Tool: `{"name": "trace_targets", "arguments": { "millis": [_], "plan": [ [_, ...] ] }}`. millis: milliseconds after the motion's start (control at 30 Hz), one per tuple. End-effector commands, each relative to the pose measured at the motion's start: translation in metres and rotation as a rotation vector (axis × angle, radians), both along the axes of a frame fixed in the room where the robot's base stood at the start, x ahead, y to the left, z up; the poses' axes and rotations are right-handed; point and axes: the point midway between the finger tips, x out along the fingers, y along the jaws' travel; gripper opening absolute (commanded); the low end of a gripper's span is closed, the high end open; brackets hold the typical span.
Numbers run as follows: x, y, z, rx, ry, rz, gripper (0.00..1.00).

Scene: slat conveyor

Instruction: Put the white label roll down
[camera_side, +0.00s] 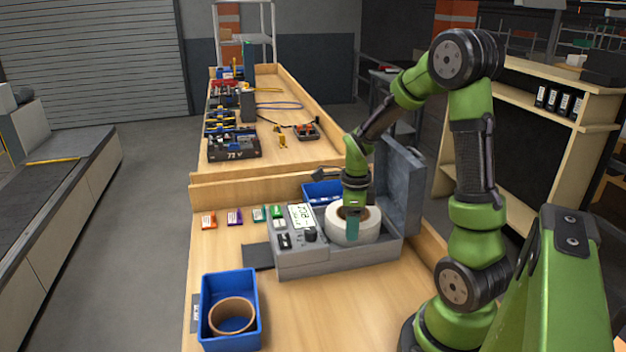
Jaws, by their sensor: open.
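The white label roll (340,232) sits in the bay of the grey label printer (300,264), with its brown core facing up. The printer's grey lid (405,185) stands open behind it on the right. My gripper (352,222) points down at the roll from above. It is open, with one finger in front of the roll's near side and the other finger hidden, probably in or behind the core. I cannot tell whether the fingers touch the roll.
A blue bin (207,308) with a brown ring (232,315) stands at the front left. Another blue bin (318,192) is behind the printer. Several small coloured cartridges (235,216) lie left of it. The bench (320,315) is clear in front of the printer.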

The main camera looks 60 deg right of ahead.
Motion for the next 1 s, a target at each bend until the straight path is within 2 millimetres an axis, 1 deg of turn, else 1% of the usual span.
{"name": "trace_targets", "arguments": {
  "millis": [33, 200, 400, 500, 600, 667, 767, 833, 867, 900, 967, 1000],
  "plan": [
    [0.001, 0.0, 0.01, -0.004, -0.007, 0.0, 0.47],
    [0.001, 0.0, 0.047, -0.004, -0.008, 0.002, 0.47],
    [0.001, 0.0, 0.086, -0.002, -0.005, 0.0, 0.47],
    [0.001, 0.0, 0.099, -0.003, -0.003, 0.001, 0.47],
    [0.0, 0.001, 0.107, -0.001, -0.005, 0.006, 0.47],
    [0.001, 0.005, 0.111, -0.003, -0.014, 0.041, 0.47],
    [0.003, 0.022, 0.12, -0.016, -0.059, 0.209, 0.47],
    [0.005, 0.043, 0.128, -0.037, -0.115, 0.417, 0.47],
    [0.005, 0.054, 0.132, -0.05, -0.143, 0.522, 0.47],
    [0.005, 0.069, 0.138, -0.074, -0.183, 0.678, 0.47],
    [0.003, 0.093, 0.145, -0.12, -0.242, 0.922, 0.47],
    [0.0, 0.108, 0.15, -0.157, -0.279, 1.083, 0.47]
  ]
}}
